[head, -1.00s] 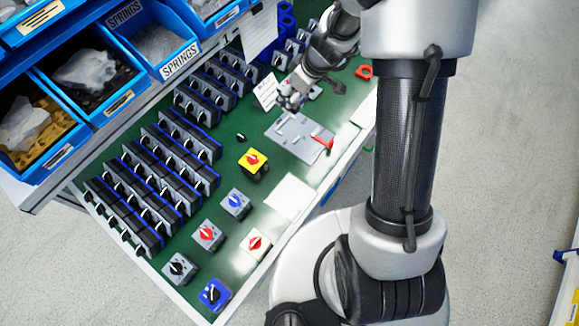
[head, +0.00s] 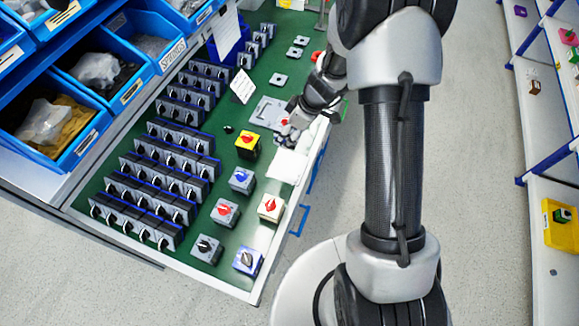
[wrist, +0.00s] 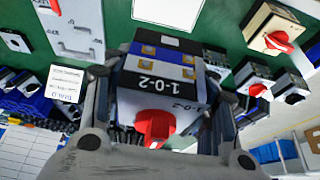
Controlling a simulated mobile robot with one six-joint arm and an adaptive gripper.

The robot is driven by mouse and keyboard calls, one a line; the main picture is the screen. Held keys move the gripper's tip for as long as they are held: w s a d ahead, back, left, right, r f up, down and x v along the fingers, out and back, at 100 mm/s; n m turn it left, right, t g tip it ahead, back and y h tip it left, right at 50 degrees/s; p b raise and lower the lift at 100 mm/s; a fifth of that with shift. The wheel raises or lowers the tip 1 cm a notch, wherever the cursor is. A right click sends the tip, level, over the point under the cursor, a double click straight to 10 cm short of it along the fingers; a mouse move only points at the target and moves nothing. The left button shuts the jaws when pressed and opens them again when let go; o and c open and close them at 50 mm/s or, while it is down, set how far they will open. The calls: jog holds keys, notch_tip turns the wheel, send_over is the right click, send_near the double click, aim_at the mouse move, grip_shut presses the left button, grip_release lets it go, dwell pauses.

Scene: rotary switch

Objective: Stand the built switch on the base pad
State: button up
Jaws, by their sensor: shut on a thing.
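In the wrist view my gripper (wrist: 160,85) is shut on the built switch (wrist: 160,104). It has a grey face marked 1-0-2, a red knob and a black body with blue and white bands. The switch is clear of the bench, its knob toward the camera. In the head view my gripper (head: 291,127) is beside a white pad (head: 287,166) at the bench's front edge, which I take as the base pad. The pad looks bare; it also shows in the wrist view (wrist: 168,11). The gap between switch and pad is hard to judge.
A grey fixture plate (head: 263,112) lies just behind my gripper. A yellow switch (head: 247,145) and several finished switches stand left of and in front of the pad. Rows of switch parts fill the bench's left side. Blue bins (head: 95,80) overhang the back.

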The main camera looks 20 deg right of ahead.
aim_at(285, 165)
notch_tip(285, 165, down, 16)
jog(key=b, duration=0.3)
jog(key=shift+f+b, duration=0.15)
jog(key=shift+b, duration=0.2)
jog(key=shift+f+b, duration=0.15)
jog(key=shift+b, duration=0.15)
jog(key=o, duration=1.1)
